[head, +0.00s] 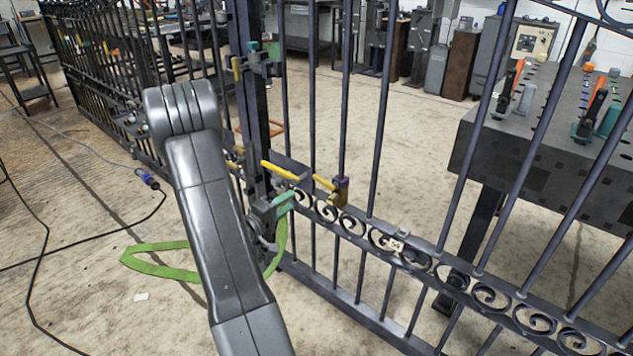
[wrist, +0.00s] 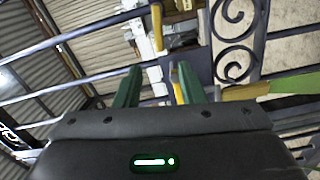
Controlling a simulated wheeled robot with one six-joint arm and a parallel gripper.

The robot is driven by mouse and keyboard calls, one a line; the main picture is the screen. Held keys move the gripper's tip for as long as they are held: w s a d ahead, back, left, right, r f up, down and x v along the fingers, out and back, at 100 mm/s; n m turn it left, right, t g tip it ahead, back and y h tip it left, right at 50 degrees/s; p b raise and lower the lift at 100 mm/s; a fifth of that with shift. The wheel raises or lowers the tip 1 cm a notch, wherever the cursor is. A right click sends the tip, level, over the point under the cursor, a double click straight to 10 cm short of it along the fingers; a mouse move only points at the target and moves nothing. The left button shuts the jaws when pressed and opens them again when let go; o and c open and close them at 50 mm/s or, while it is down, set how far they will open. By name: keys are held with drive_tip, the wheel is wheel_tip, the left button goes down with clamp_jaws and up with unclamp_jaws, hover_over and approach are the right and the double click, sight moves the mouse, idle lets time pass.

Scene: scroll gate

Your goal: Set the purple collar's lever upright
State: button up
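The purple collar (head: 341,186) sits on a gate bar just above the scroll band, with an olive-yellow lower part. A yellow lever (head: 323,182) reaches from it to the left, lying over rather than upright. Another yellow bar (head: 280,171) lies further left by the gate post. My gripper (head: 284,199) is left of the collar and below that bar, partly hidden by my arm. In the wrist view its two green fingers (wrist: 157,86) are apart. A yellow strip (wrist: 179,93) shows between them, close to the right finger; I cannot tell whether they touch.
The gate's dark post (head: 250,80) and bars stand close around my gripper. The scroll band (head: 415,257) runs to the lower right. A green strap (head: 160,268) loops near the floor on the left. A dark table with tools (head: 550,150) stands beyond the gate.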

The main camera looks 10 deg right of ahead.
sight(319, 181)
drive_tip(key=b+x, duration=0.3)
drive_tip(key=x, duration=1)
drive_tip(key=shift+d+r, duration=0.1)
drive_tip(key=shift+d, duration=0.1)
drive_tip(key=shift+c, duration=0.5)
clamp_jaws()
